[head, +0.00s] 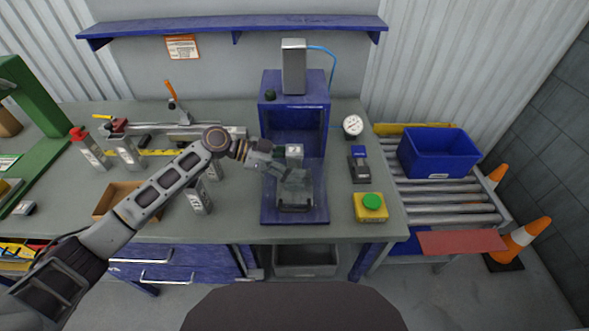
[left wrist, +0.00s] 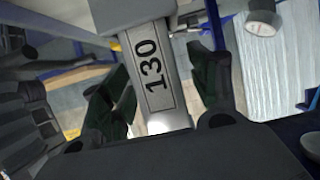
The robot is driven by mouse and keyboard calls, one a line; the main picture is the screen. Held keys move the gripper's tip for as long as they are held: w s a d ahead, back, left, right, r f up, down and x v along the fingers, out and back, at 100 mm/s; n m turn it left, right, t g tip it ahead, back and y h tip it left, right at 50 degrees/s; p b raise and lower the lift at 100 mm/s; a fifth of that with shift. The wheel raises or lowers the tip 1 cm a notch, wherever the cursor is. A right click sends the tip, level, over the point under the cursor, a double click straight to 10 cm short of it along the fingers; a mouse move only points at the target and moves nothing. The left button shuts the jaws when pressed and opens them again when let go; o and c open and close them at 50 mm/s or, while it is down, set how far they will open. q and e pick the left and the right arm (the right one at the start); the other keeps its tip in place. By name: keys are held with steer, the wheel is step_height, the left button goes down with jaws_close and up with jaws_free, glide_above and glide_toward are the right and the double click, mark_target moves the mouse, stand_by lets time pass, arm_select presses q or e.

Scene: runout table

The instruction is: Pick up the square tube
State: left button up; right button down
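The square tube (head: 294,151) is a grey, upright block with a label, standing in the blue press (head: 266,205). In the left wrist view the tube (left wrist: 152,70) carries the marking "130" and narrows away downward. My left gripper (head: 284,170) reaches in from the left, in front of the tube. In the left wrist view the two dark fingers of my left gripper (left wrist: 163,78) stand apart on either side of the tube, with narrow gaps showing. The gripper partly hides the tube's lower part in the head view. My right gripper is not in view.
Other upright grey labelled pieces, including one (head: 198,197), stand on the bench left of the press. A cardboard box (head: 112,199) lies under my left arm. Right of the press are a yellow box with a green button (head: 371,207) and a blue bin (head: 438,153) on rollers.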

mark_target(295, 149)
arm_select(q)
steer(key=c, duration=0.9)
steer(key=shift+c, duration=1.1)
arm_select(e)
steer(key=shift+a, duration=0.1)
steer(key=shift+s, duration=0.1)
